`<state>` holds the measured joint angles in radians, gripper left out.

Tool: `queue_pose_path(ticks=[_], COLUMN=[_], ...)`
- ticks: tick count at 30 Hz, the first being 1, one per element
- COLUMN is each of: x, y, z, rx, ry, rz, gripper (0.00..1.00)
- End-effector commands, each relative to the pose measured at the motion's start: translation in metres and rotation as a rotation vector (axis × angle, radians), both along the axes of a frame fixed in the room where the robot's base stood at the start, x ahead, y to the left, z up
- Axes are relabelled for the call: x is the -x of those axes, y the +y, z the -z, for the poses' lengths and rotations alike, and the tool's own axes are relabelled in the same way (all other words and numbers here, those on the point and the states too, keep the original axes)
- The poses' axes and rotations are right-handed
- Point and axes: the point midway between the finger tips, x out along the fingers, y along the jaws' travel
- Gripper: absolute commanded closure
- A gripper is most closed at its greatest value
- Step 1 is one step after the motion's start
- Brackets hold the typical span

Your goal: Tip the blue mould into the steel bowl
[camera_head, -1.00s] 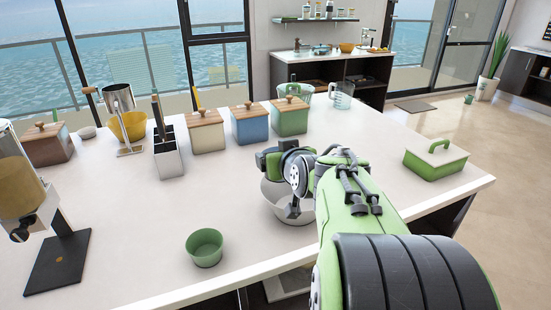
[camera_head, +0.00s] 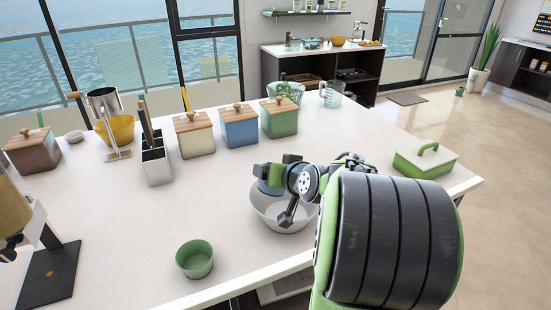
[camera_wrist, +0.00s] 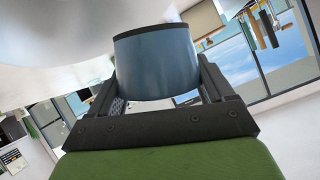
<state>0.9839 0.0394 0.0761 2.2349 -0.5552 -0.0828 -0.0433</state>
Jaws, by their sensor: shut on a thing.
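The blue mould (camera_wrist: 157,65), a smooth blue cup with a dark edge at the top of the picture, sits between the two fingers of my gripper (camera_wrist: 157,88) in the wrist view. The gripper is shut on it. The steel bowl (camera_head: 283,219) stands on the counter in the head view, and my gripper (camera_head: 269,180) is over its left back part. The mould is mostly hidden there by my wrist, so its exact tilt and contents cannot be told. A pale curved surface, likely the bowl (camera_wrist: 55,75), fills the upper left of the wrist view.
A green cup (camera_head: 195,260) stands on the counter (camera_head: 110,225) at front left of the bowl. Cream (camera_head: 195,137), blue (camera_head: 240,128) and green (camera_head: 280,120) canisters stand behind.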

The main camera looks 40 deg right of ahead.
Motion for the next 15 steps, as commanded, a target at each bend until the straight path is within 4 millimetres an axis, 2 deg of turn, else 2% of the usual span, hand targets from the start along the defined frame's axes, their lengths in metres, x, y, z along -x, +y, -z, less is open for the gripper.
queue_pose_path(ticks=[1,5,15], x=[0.001,0.001,0.001], y=[-0.002,-0.003,-0.018], z=[-0.011,-0.015,0.018], rx=[-0.053,-0.195,-0.746], ry=[0.003,-0.001,-0.007], rz=[0.004,0.003,0.004], gripper=[0.61,0.61,0.61])
